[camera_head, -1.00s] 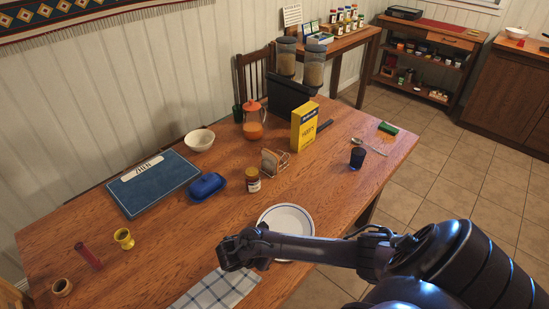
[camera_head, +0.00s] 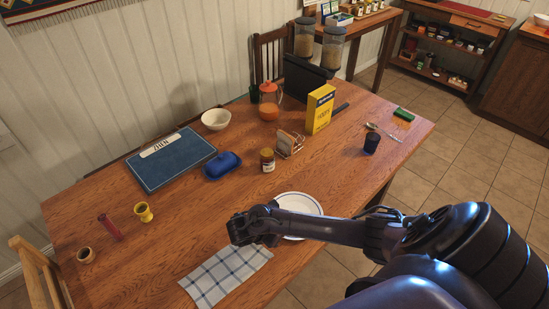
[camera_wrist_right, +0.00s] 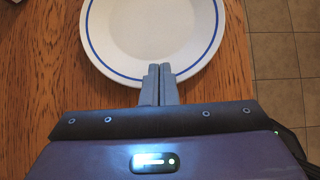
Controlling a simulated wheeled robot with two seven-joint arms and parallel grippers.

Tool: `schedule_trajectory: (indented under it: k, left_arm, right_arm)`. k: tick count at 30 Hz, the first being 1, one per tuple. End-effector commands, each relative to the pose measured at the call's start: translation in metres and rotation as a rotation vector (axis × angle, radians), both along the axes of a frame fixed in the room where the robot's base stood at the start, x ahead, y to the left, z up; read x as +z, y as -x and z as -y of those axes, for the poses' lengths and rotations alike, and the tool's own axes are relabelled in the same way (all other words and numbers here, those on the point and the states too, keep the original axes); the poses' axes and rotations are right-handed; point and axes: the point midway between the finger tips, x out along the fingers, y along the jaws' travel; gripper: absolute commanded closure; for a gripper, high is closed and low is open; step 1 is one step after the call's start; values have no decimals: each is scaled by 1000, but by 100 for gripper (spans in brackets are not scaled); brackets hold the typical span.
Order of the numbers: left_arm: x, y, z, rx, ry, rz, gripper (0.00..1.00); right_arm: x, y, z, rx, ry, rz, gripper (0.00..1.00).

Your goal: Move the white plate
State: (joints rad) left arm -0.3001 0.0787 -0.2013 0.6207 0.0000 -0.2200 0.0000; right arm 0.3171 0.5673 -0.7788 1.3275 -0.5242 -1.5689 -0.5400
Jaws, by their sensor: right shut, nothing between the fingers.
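The white plate (camera_head: 300,202) with a blue ring lies on the wooden table near its front edge. My right forearm hides part of it in the head view. In the right wrist view the plate (camera_wrist_right: 150,30) fills the top middle. My right gripper (camera_wrist_right: 161,70) is shut and empty, with its fingertips over the plate's near rim in that view. I cannot tell whether they touch it. In the head view the right gripper (camera_head: 240,230) shows as a dark shape left of the plate, above the checked cloth. My left gripper is not in view.
The checked cloth (camera_head: 228,274) lies left of the plate. A brown jar (camera_head: 267,160), toast rack (camera_head: 289,144), blue butter dish (camera_head: 222,165) and yellow box (camera_head: 319,109) stand behind it. A dark blue cup (camera_head: 371,143) stands to the right. Bare table (camera_head: 335,165) lies between cup and plate.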

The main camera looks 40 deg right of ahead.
Motion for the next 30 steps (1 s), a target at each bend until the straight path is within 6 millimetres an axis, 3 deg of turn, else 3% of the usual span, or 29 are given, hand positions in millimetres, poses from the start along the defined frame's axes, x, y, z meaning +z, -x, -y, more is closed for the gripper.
schedule_trajectory:
  k: [1,6,15,30]
  left_arm:
    - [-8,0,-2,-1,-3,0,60]
    - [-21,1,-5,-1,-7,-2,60]
    - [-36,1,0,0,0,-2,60]
    - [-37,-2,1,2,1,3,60]
  right_arm:
    - [-6,1,-19,10,-13,1,100]
    - [-7,6,-58,8,-13,1,100]
    - [-4,11,-109,7,-10,1,100]
    - [-1,13,-119,6,-7,0,100]
